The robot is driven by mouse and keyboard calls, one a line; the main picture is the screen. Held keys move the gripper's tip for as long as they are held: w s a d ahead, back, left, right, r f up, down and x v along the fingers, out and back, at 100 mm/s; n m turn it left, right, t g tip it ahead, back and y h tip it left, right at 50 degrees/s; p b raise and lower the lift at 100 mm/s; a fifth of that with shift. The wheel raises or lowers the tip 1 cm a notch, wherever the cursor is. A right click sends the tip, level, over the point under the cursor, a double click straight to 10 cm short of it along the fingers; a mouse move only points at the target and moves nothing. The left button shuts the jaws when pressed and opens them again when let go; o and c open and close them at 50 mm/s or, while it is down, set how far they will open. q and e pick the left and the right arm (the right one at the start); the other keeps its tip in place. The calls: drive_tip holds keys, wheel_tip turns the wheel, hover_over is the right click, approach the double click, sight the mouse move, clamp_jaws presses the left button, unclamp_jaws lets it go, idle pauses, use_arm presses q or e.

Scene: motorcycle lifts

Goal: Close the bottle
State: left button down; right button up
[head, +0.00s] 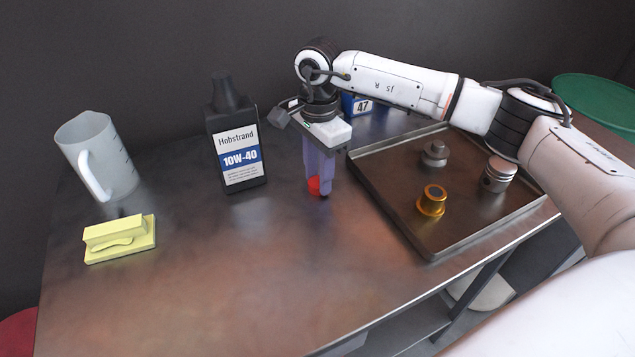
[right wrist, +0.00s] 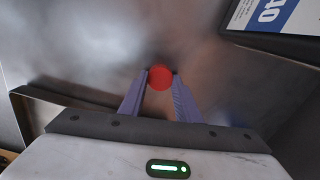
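The bottle (head: 236,150) is black, labelled Hobstrand 10W-40, and stands upright left of the middle of the metal table. Part of its label shows at the top right in the right wrist view (right wrist: 285,16). A small round red cap (head: 314,186) is low at the table surface, right of the bottle. My right gripper (head: 318,188) points down, its purple fingers shut on the red cap, one on each side. In the right wrist view the cap (right wrist: 160,78) fills the gap between the fingertips. My left gripper is out of view.
A metal tray (head: 401,221) with a gold part (head: 432,201) and grey parts lies on the right. A grey jug (head: 98,158) and a yellow sponge-like block (head: 120,239) are at left. A blue box (head: 357,105) stands behind my right gripper. The table's front middle is clear.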

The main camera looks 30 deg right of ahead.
sight(318, 181)
idle(0.3)
wheel_tip(318, 181, up, 10)
drive_tip(key=shift+b, duration=0.45)
